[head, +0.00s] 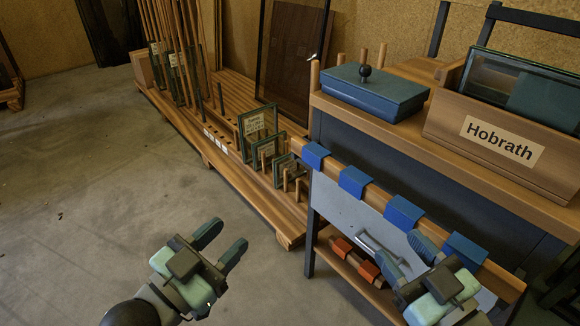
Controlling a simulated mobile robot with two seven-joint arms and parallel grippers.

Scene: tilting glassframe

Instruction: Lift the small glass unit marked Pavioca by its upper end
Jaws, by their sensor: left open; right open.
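Several small glass units with dark green edges stand upright among wooden pegs at the near end of a long wooden rack (283,222). The tallest, a small glass unit (257,137), bears a pale label whose writing is too small to read, so I cannot tell which is marked Pavioca. My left gripper (226,240) is open and empty, in front of the rack over the floor, apart from the units. My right gripper (402,250) is open and empty, in front of the cart, right of the units.
The wooden cart (435,107) at right has blue pads along its front rail, a blue box (372,92) and a wooden crate marked Hobrath (520,168) on top. Taller glass panes (160,62) stand farther back. The floor (90,190) at left is clear.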

